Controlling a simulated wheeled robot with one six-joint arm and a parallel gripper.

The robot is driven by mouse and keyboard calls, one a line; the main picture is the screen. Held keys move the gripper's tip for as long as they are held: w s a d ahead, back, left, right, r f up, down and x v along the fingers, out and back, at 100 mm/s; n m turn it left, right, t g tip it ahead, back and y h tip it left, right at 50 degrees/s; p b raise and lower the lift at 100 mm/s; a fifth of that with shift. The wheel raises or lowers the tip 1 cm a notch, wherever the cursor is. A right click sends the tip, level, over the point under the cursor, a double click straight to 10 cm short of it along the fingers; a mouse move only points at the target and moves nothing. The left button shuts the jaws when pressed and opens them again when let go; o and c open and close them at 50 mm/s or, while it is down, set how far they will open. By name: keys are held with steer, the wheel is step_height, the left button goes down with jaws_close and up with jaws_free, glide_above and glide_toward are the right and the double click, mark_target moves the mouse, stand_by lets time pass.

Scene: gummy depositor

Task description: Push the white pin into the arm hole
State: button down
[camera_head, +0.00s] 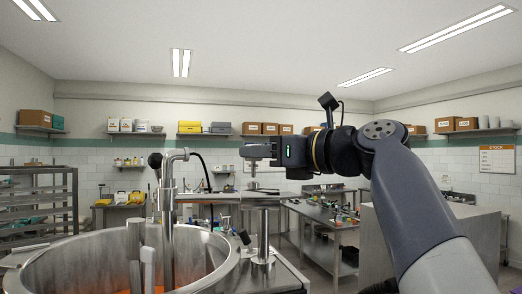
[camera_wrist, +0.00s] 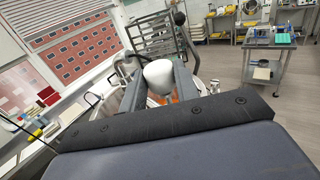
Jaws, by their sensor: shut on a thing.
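My gripper (camera_head: 258,152) is above the depositor's metal arm (camera_head: 225,196) in the head view, with its fingers shut on the white pin. In the wrist view the pin's rounded white top (camera_wrist: 160,76) sits between the two fingers of my gripper (camera_wrist: 161,86). In the head view a thin part of the pin (camera_head: 253,172) hangs below the fingers, close above the arm's right end. The arm hole itself is not visible, and I cannot tell whether the pin tip touches or enters it.
A large open steel kettle (camera_head: 210,262) with orange contents stands at the lower left. A vertical post (camera_head: 264,240) rises from the machine deck beneath the arm end. A bent pipe (camera_head: 167,190) stands left of my gripper. A steel worktable (camera_head: 330,216) is behind.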

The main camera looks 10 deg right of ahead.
steer(key=shift+f, duration=0.15)
steer(key=shift+f+b, duration=0.8)
steer(key=shift+f, duration=0.2)
steer(key=c, duration=1)
jaws_free()
steer(key=p+v, duration=0.1)
steer(key=v, duration=0.9)
steer(key=shift+s+d, duration=0.25)
steer(key=shift+d, duration=0.05)
